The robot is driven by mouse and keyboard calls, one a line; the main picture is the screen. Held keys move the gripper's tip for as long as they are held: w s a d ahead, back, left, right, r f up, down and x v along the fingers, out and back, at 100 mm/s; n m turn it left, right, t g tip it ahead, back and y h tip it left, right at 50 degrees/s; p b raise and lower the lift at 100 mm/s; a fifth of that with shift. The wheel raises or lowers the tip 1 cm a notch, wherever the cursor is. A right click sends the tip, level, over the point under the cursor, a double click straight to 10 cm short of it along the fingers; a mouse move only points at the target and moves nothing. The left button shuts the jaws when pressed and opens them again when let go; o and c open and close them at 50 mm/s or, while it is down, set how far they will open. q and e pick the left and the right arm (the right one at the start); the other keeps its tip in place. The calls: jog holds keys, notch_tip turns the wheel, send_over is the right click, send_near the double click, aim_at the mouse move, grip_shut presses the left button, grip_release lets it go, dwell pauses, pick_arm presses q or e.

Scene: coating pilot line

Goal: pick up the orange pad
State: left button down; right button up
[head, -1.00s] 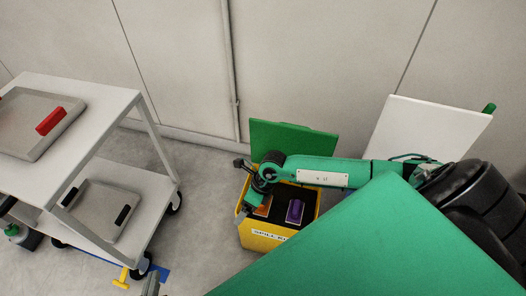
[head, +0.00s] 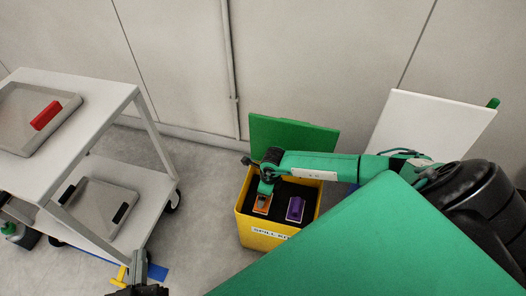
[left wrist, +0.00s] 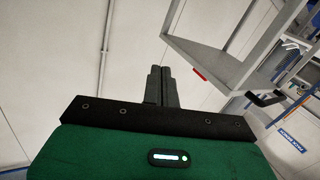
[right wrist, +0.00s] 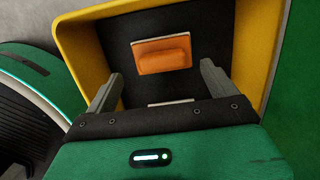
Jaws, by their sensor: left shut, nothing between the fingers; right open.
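The orange pad (head: 262,204) lies on the dark bed inside the yellow spill kit box (head: 262,240), left of a purple pad (head: 296,208). In the right wrist view the orange pad (right wrist: 164,55) is a raised block on a pale-edged base. My right gripper (right wrist: 160,77) is open, its fingers on either side and short of the pad, with nothing between them. In the head view its wrist is over the box's left rear part. My left gripper (head: 139,277) is shut and empty low in the head view; its closed fingers (left wrist: 159,84) show in the left wrist view.
The box's green lid (head: 292,133) stands open behind it, near the wall. A white panel (head: 425,125) is at right. Floor between cart and box is clear.

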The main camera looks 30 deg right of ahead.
aim_at(264, 211)
jog(key=f, duration=0.1)
jog(key=f+b, duration=0.1)
jog(key=f, duration=0.3)
jog(key=shift+w+a+b, duration=0.15)
jog(key=shift+w+b, duration=0.2)
pick_arm(q)
notch_tip(264, 211, up, 8)
jog(key=w+a+t, duration=0.2)
jog(key=t, duration=0.3)
jog(key=shift+a, duration=0.1)
pick_arm(e)
jog(key=shift+c, duration=0.2)
jog(key=c, duration=1)
